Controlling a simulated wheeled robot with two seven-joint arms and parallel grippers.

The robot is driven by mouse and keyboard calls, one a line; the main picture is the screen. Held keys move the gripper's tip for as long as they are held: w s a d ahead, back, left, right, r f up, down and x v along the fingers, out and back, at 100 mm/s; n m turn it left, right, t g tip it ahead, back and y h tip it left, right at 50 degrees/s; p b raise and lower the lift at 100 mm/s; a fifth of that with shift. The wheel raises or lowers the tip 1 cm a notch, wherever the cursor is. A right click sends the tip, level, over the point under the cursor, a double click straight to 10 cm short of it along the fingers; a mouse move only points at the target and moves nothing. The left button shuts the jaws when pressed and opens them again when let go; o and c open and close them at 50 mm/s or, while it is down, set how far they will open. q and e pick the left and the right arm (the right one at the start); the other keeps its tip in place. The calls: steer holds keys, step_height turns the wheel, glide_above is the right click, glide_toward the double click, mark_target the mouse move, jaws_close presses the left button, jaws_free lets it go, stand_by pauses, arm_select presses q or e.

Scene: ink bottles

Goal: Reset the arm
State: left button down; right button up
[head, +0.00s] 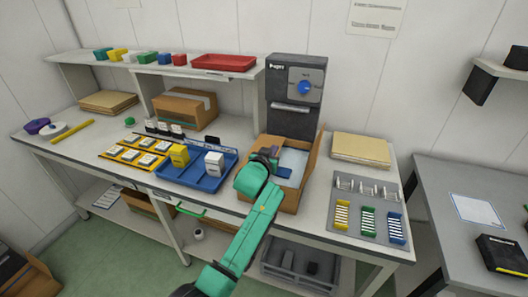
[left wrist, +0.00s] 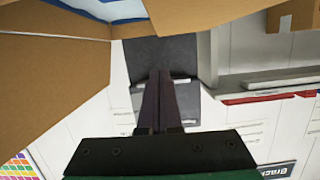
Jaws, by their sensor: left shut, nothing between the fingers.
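My left arm reaches up from the bottom middle of the head view. Its gripper (head: 268,157) is at the left side of an open cardboard box (head: 292,195) on the workbench (head: 232,212). In the left wrist view, the dark fingers (left wrist: 160,82) are pressed together with nothing between them. Brown cardboard flaps (left wrist: 50,70) fill the upper left of that view. Part of the box's inside is hidden behind the gripper. My right gripper is not in view.
A dark machine with a blue knob (head: 292,110) stands behind the box. A blue tray (head: 208,185) holding a yellow and a white carton is to the left. A grey tray (head: 352,222) with coloured pieces and a cardboard stack (head: 360,148) are to the right.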

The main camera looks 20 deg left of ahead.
arm_select(q)
steer(key=v, duration=0.3)
steer(key=b+v, duration=0.1)
steer(key=v, duration=0.2)
steer(key=shift+s+a, duration=0.25)
steer(key=shift+s, duration=0.1)
steer(key=shift+s+r, duration=0.15)
steer(key=shift+s, duration=0.3)
steer(key=s+a+f+g, duration=0.5)
steer(key=s+f+g, duration=0.1)
steer(key=s+f, duration=0.7)
steer(key=s+a+f+m+g, duration=0.1)
steer(key=s+f+g, duration=0.2)
steer(key=s, duration=0.6)
steer(key=s+a+f+g, duration=0.2)
steer(key=s+f+g, duration=0.1)
steer(key=s, duration=0.6)
step_height(320, 180, down, 23)
steer(key=s+g, duration=0.1)
steer(key=s, duration=0.1)
steer(key=s+a+f+g, duration=0.1)
steer(key=s+a+f, duration=0.1)
steer(key=s+f, duration=1.2)
steer(key=shift+s+a+y, duration=0.4)
steer(key=shift+s, duration=0.85)
steer(key=shift+m, duration=0.3)
